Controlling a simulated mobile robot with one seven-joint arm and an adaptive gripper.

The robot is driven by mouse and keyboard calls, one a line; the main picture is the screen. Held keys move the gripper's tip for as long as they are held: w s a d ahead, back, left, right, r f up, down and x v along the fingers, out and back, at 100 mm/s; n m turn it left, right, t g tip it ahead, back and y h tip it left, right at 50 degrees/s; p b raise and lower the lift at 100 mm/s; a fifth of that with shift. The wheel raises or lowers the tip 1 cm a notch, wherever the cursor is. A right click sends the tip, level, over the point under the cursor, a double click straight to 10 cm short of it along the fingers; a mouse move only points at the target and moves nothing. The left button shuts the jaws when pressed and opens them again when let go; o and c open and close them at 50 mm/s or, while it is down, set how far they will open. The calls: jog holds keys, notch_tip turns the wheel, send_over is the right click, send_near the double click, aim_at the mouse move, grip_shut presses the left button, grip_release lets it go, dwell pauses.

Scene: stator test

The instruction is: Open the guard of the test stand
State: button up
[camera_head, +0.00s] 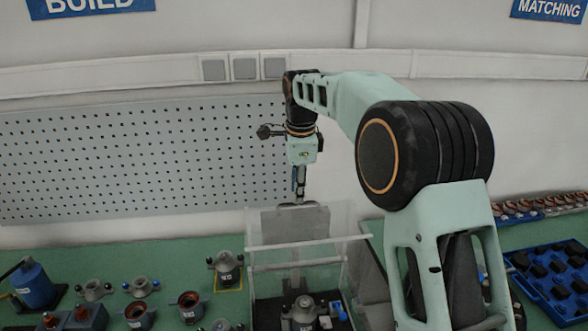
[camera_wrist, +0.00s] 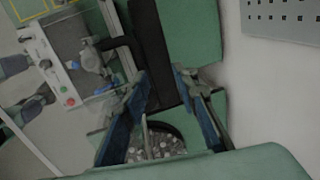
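The test stand's guard (camera_head: 308,240) is a clear box with pale bars, in the lower middle of the head view. A grey stator-like part (camera_head: 302,312) shows through it, on the stand's dark base. My gripper (camera_head: 299,200) points down at the back edge of the guard; whether it touches is unclear. In the wrist view my gripper (camera_wrist: 160,80) has its two blue fingers spread apart, with nothing clearly held between them. The stand's panel (camera_wrist: 62,75) with a red and a green button shows to the left there. The guard's clear panels are hard to make out in that view.
On the green bench left of the stand are several motor parts (camera_head: 190,305) and a blue device (camera_head: 33,285). A blue tray (camera_head: 560,285) of dark parts lies at the right. A perforated board (camera_head: 140,160) stands behind. A dark round thing with speckles (camera_wrist: 165,150) shows below the fingers.

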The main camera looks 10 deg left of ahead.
jog(key=w+a+r, duration=0.2)
jog(key=w, duration=0.3)
jog(key=shift+w+r, duration=0.25)
jog(key=shift+w, duration=0.05)
jog(key=shift+d, duration=0.1)
dwell(0.6)
